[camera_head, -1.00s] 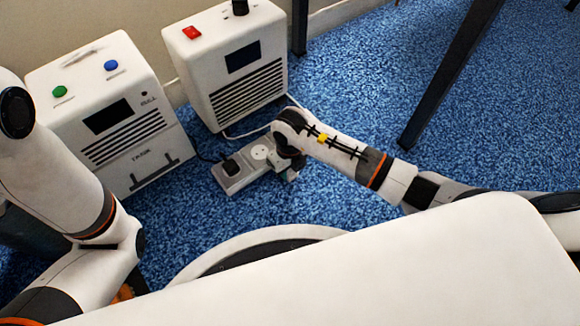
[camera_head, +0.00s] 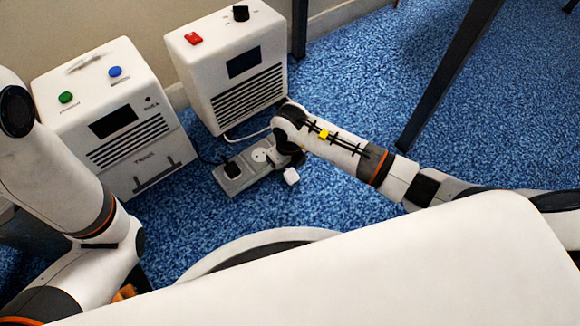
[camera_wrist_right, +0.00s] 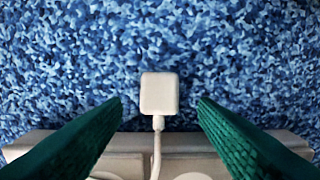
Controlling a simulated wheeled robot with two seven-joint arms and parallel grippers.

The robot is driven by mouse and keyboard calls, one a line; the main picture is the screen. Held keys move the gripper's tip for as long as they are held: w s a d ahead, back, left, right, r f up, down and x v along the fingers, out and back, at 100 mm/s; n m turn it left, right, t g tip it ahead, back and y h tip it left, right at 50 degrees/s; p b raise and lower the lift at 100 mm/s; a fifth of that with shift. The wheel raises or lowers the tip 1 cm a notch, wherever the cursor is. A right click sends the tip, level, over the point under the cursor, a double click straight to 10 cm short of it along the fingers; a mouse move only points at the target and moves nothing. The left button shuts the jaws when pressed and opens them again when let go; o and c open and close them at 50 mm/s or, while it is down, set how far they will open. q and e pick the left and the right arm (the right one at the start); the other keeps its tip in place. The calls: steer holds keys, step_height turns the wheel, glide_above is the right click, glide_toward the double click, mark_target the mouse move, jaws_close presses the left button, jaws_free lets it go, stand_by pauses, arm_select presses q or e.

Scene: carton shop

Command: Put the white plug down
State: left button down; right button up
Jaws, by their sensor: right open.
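The white plug (camera_head: 291,176) lies on the blue carpet just in front of the power strip (camera_head: 246,181). In the right wrist view the plug (camera_wrist_right: 159,93) sits between and beyond my two green fingertips, apart from both, with its white cord running back over the strip (camera_wrist_right: 125,142). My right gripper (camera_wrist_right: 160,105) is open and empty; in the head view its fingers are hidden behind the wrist. The strip holds a black plug (camera_head: 232,169) at its left end, and a round socket (camera_head: 261,155) shows bare. My left arm shows at the left, but its gripper is out of sight.
Two white machines stand against the wall behind the strip: one with green and blue buttons (camera_head: 110,120), one with a red switch (camera_head: 228,65). A dark table leg (camera_head: 450,75) stands at the right. The carpet (camera_head: 350,55) behind my right arm is clear.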

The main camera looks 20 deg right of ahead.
mark_target(290, 173)
step_height(290, 173, up, 10)
steer(key=p, duration=0.5)
steer(key=shift+f, duration=0.2)
